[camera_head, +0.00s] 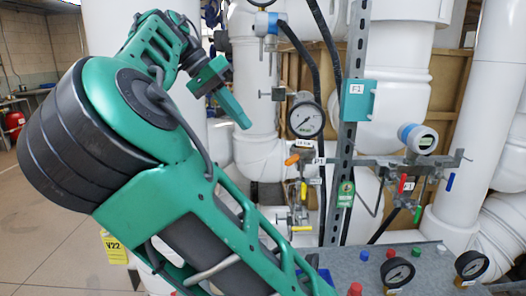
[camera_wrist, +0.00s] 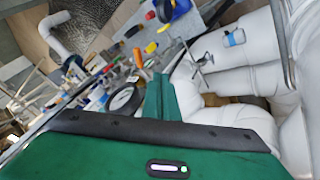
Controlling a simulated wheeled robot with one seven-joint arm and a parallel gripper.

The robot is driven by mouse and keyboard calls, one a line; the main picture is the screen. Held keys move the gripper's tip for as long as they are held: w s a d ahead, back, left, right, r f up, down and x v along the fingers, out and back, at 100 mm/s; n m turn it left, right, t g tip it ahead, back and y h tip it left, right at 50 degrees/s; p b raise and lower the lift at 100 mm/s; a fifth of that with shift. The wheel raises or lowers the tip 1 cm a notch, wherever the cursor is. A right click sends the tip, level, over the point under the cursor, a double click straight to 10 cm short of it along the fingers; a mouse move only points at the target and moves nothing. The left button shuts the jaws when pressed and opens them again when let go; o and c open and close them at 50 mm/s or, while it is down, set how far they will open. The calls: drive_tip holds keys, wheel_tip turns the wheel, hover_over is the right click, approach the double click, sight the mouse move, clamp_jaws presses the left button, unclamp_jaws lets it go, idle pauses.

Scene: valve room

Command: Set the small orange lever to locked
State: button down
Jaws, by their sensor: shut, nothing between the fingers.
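A small orange lever (camera_head: 291,160) sticks out to the left from a fitting below the round pressure gauge, under a small white label whose text I cannot read. In the wrist view an orange piece (camera_wrist: 137,57) may be the same lever, but I cannot tell. My gripper (camera_head: 243,123) is up and to the left of the lever, apart from it, pointing down and right. Its green fingers are shut and empty. They also show in the wrist view (camera_wrist: 160,97), beside the pipes and gauge.
A pressure gauge (camera_head: 306,119) hangs above the lever. Yellow levers (camera_head: 303,190) are below it. A slotted metal post (camera_head: 347,130) stands to the right. Red (camera_head: 403,183) and blue (camera_head: 450,182) handles are farther right. Gauges stand on a grey panel (camera_head: 345,262) in front.

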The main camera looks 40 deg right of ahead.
sight(292, 160)
drive_tip(key=shift+a, duration=0.2)
drive_tip(key=shift+f, duration=0.1)
drive_tip(key=s+d+f, duration=0.6)
drive_tip(key=f, duration=0.1)
drive_tip(key=shift+s+d+f, duration=0.25)
drive_tip(key=shift+s+f, duration=0.15)
drive_tip(key=shift+s, duration=0.15)
idle(0.4)
